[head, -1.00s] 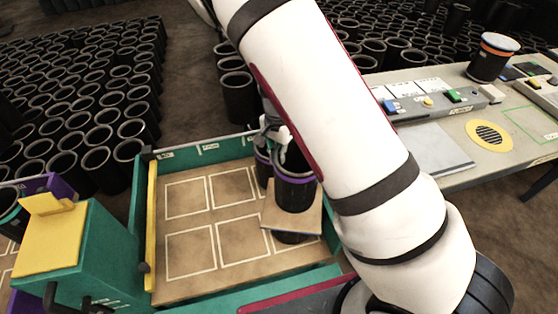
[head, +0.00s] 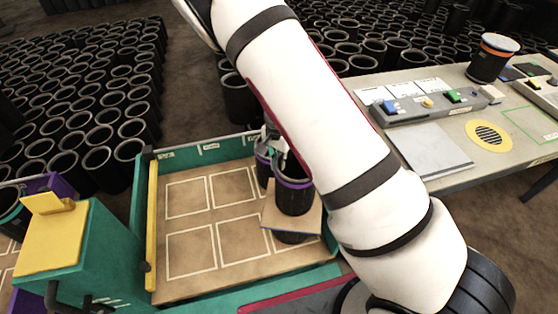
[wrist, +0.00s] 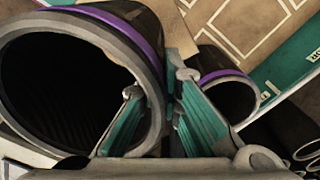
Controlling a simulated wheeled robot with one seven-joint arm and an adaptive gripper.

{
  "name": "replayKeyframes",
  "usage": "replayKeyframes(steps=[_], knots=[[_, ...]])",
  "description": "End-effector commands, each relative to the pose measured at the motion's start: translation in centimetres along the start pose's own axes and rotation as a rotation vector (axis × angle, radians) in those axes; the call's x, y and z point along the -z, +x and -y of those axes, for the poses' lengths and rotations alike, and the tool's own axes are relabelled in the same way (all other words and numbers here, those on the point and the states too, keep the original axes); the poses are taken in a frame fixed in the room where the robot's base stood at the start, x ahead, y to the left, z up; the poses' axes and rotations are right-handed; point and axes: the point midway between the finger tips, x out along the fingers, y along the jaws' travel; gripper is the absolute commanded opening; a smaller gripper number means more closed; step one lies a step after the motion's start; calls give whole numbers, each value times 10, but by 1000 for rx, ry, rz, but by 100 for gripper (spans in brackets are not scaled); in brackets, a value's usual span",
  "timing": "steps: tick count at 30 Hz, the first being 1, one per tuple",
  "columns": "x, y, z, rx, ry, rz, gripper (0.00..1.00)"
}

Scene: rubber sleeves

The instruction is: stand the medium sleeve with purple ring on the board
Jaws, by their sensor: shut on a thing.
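A black sleeve with a purple ring (head: 294,198) stands upright at the tan square board (head: 308,222) in the teal tray; whether its foot touches the board is unclear. A dark round shape (head: 291,238) shows below the board. My gripper (head: 274,137) is at the sleeve's rim, partly hidden by my arm. In the wrist view my gripper (wrist: 158,95) has one teal finger inside the sleeve (wrist: 140,35) and one outside, shut on its wall. A second purple-ringed sleeve (head: 263,170) stands close behind; it also shows in the wrist view (wrist: 222,75), beside the outer finger.
The teal tray (head: 235,282) has a floor with white outlined squares, clear on the left. A yellow bar (head: 151,225) runs along its left side. A grey table (head: 470,150) at right holds an orange-ringed sleeve (head: 489,62) and a button panel (head: 435,108). Many sleeves crowd the background.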

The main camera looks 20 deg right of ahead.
Motion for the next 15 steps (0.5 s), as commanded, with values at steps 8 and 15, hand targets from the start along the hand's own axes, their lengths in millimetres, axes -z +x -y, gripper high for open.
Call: replayKeyframes(steps=[8, 15], knots=[[0, 7, 0, 0, 0, 0, 0], [0, 7, 0, 0, 0, 0, 26]])
